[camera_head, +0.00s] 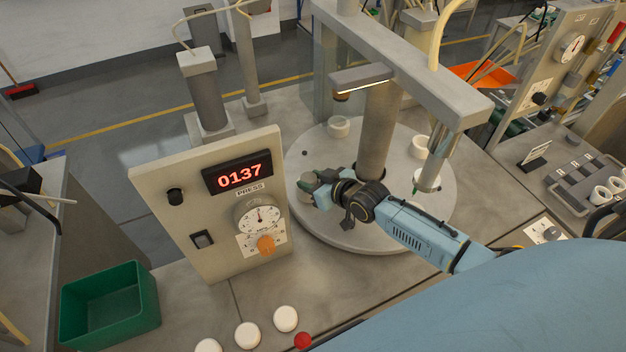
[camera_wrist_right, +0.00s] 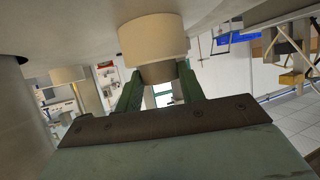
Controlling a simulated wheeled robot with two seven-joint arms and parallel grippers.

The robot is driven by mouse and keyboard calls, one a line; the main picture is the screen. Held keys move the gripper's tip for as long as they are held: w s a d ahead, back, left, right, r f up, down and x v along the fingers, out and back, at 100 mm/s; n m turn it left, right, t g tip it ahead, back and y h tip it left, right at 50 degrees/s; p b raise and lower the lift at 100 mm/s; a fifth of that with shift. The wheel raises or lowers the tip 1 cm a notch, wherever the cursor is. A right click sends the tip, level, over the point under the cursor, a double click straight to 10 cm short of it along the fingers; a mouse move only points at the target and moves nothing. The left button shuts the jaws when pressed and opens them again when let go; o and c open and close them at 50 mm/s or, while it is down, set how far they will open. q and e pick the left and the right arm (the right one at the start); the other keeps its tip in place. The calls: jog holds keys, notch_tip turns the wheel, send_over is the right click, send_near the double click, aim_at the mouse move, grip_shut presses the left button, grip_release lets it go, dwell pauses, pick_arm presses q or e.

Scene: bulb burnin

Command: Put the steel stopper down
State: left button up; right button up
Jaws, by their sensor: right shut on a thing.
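The round turntable (camera_head: 420,225) carries several cream cups. My right gripper (camera_head: 318,190) is at the turntable's left side, beside one cream cup (camera_head: 305,184). In the right wrist view, which looks upside down, the green fingers (camera_wrist_right: 160,90) are shut on a short grey-brown piece (camera_wrist_right: 162,72), which I take to be the steel stopper. This piece lines up with the mouth of the cream cup (camera_wrist_right: 152,38) and appears to touch it or sit partly in it. I cannot tell how deep it sits. My left gripper is not in view.
A panel (camera_head: 165,220) reading 0137 stands left of the turntable. A grey column (camera_head: 378,135) rises from its middle. Another cup (camera_head: 339,126) sits farther back. White caps (camera_head: 247,335), a red button (camera_head: 303,341) and a green bin (camera_head: 110,305) are at the front.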

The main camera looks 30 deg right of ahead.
jog(key=o, duration=1)
jog(key=shift+o, duration=0.2)
jog(key=p+v, duration=0.1)
jog(key=v, duration=1.1)
jog(key=shift+r, duration=0.1)
